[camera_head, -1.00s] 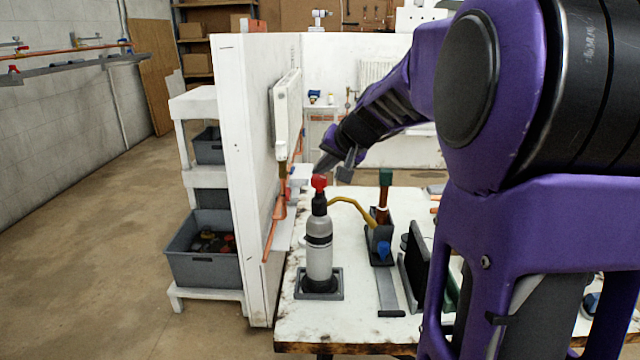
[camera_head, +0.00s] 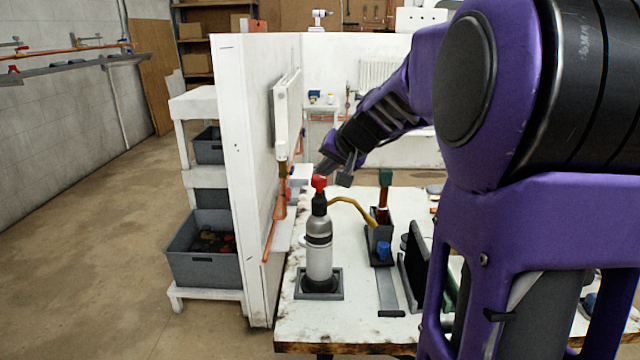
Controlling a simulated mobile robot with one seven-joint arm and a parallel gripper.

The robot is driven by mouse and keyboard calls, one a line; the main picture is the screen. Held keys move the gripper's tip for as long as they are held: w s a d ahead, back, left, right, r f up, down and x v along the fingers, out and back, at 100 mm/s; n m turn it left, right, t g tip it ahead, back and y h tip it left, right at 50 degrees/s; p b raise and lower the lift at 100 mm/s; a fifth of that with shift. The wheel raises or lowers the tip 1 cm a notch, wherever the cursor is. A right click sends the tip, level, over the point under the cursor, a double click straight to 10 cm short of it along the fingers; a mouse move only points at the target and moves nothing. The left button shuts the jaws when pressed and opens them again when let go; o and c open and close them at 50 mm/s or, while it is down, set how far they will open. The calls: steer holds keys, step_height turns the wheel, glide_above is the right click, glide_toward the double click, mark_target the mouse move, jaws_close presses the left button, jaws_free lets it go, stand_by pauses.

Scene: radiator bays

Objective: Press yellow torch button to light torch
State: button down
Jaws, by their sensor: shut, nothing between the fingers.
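A grey gas bottle (camera_head: 319,262) with a black neck stands upright in a square grey base on the white workbench. A red knob (camera_head: 319,183) tops it. A curved yellow tube (camera_head: 355,207) runs from the bottle toward a dark holder (camera_head: 380,236) with a blue knob (camera_head: 384,250) on its front. An upright copper-coloured piece with a green top (camera_head: 385,178) rises there. I cannot make out a separate yellow button or a flame. My gripper (camera_head: 335,172) is shut and empty, pointing down and left just above and behind the red knob; contact cannot be told.
A white partition (camera_head: 246,180) with a radiator and copper pipes stands left of the workbench (camera_head: 345,335). A black upright panel (camera_head: 418,262) stands right of the holder. My purple arm hides the bench's right side. Grey bins stand on a rack left of the partition.

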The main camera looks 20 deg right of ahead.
steer(key=shift+f, duration=0.5)
stand_by(0.3)
stand_by(0.4)
steer(key=shift+r+p, duration=0.55)
steer(key=shift+r, duration=0.35)
step_height(320, 180, up, 5)
steer(key=p, duration=0.3)
stand_by(0.4)
